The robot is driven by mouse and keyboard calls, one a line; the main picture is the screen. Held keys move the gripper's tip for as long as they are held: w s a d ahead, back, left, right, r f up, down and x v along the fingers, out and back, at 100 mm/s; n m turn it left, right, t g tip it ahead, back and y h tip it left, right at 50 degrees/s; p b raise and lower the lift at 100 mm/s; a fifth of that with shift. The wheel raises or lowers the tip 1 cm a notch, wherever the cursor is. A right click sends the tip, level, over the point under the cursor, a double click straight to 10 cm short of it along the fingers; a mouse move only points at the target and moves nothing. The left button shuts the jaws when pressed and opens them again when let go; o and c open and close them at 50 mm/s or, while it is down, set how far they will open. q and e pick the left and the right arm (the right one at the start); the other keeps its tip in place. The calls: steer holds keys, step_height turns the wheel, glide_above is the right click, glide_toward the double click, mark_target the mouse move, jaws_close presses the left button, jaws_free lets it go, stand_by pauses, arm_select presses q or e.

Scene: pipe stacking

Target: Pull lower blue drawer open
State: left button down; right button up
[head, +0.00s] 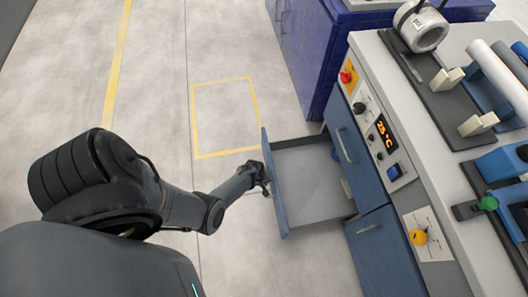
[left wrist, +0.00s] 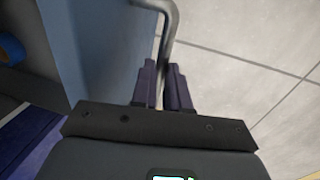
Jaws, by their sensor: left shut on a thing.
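The lower blue drawer (head: 310,181) stands pulled well out from the bench in the head view, its blue front (head: 274,185) facing left and its grey inside showing. My left gripper (head: 262,180) is at the outer side of this front. In the left wrist view the dark fingers (left wrist: 164,88) are shut on the drawer's grey bar handle (left wrist: 170,22), beside the blue front (left wrist: 95,50). The exact contact is partly hidden by the fingers. My right gripper is not in view.
A closed blue drawer (head: 342,133) with a bar handle is above the open one. Another blue front (head: 385,255) is closed beside it. A purple cabinet (head: 305,50) stands behind. The floor at left is clear.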

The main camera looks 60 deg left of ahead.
arm_select(q)
steer(key=shift+s+a, duration=0.15)
steer(key=shift+s, duration=0.25)
steer(key=shift+f, duration=0.1)
steer(key=c, duration=1.1)
jaws_free()
steer(key=shift+s, duration=0.1)
steer(key=r+p, duration=0.2)
steer(key=r, duration=0.1)
steer(key=s+r+p, duration=0.1)
steer(key=r+p, duration=0.2)
steer(key=r, duration=0.1)
steer(key=s+r+p, duration=0.1)
steer(key=r+p, duration=0.2)
steer(key=shift+a+r, duration=0.3)
steer(key=shift+r, duration=0.05)
